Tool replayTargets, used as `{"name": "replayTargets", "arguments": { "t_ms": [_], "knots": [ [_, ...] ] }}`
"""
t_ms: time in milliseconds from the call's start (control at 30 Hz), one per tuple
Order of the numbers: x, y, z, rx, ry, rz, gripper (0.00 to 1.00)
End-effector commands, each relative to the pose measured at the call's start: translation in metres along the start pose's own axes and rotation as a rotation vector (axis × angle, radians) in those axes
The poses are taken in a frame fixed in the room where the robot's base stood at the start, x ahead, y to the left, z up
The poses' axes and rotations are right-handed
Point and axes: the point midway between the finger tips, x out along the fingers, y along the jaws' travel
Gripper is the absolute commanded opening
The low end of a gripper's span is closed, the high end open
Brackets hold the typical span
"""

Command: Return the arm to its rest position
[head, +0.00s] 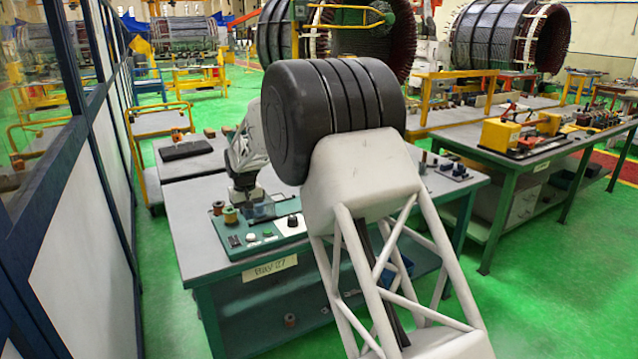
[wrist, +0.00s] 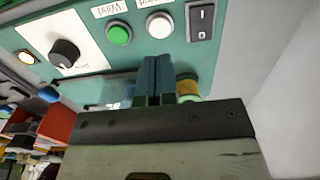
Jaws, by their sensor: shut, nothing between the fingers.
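My gripper (wrist: 157,60) shows in the wrist view with its two blue-grey fingers side by side, shut with nothing between them. The fingers are in front of the teal control panel (wrist: 85,20); whether they touch anything there I cannot tell. In the head view my arm's large black joint and white lattice link fill the middle. My fingertips are hard to make out in that view.
In the wrist view the panel has a green button (wrist: 119,33), a white button (wrist: 160,25), a black switch (wrist: 201,20) and a knob (wrist: 65,53). Small spools (head: 230,214) stand near my gripper. A partition (head: 75,215) is at left, another bench (head: 530,155) at right.

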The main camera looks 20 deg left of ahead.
Motion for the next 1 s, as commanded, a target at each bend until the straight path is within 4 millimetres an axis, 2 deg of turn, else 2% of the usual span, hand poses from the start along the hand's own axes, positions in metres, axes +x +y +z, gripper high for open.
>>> {"name": "replayTargets", "arguments": {
  "t_ms": [267,467,667,1000],
  "knots": [
    [-0.009,0.011,0.009,0.012,0.004,0.000,0.00],
    [-0.035,0.037,0.037,0.045,0.014,0.002,0.00],
    [-0.069,0.074,0.081,0.096,0.028,0.005,0.00],
    [-0.121,0.128,0.168,0.185,0.054,0.011,0.00]
  ]
}}
